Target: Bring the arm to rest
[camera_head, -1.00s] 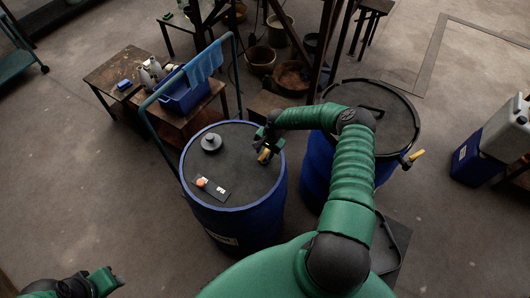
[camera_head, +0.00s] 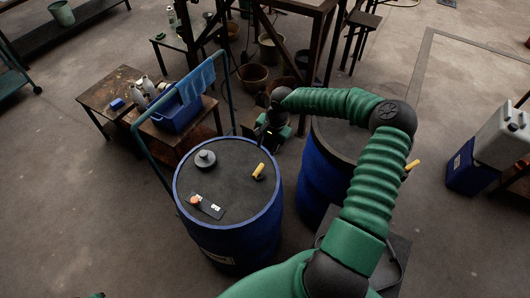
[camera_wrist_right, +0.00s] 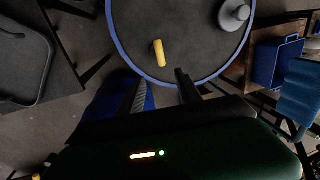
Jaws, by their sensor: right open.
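My right arm (camera_head: 365,195) reaches out over the second vat, bent at the elbow. My right gripper (camera_head: 272,138) is open and empty, off the far right edge of the near blue vat (camera_head: 240,238). In the right wrist view its two dark fingers (camera_wrist_right: 160,92) are spread, with nothing between them. A yellow handle-like piece (camera_head: 259,171) is on the vat's dark lid, apart from the gripper; it also shows in the wrist view (camera_wrist_right: 159,53). Of my left arm only a sliver shows at the bottom edge, so its jaws are hidden.
The lid also bears a grey knob (camera_head: 205,159) and a dark plate with an orange button (camera_head: 195,200). A second lidded vat (camera_head: 321,180) lies under my right arm. A cart with a blue bin (camera_head: 182,110) stands left; a jerrycan (camera_head: 500,135) stands right.

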